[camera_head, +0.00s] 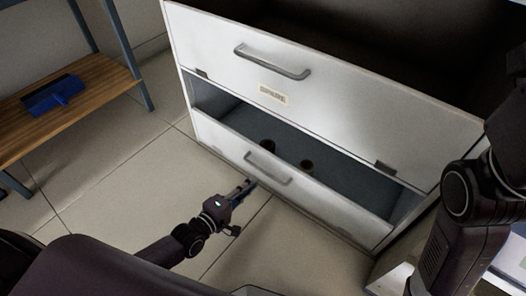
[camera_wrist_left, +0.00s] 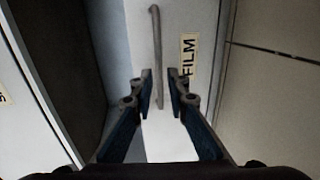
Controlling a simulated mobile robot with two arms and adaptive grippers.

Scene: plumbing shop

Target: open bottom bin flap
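The bottom bin flap (camera_head: 325,204) is a white front panel at the base of the cabinet. It is tilted outward, and the dark bin interior shows behind its top edge. Its grey bar handle (camera_head: 268,172) also shows in the left wrist view (camera_wrist_left: 157,45), beside a "FILM" label (camera_wrist_left: 188,55). My left gripper (camera_head: 248,184) is at the flap's front, by the handle's left end. In the left wrist view, its fingers (camera_wrist_left: 160,82) stand apart on either side of the handle, with small visible gaps. My right arm shows at the right; its gripper is out of view.
Two small round brownish things (camera_head: 268,146) lie in the open bin. A wooden shelf (camera_head: 75,110) with a blue item stands left. Tiled floor (camera_head: 120,180) is clear before the cabinet.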

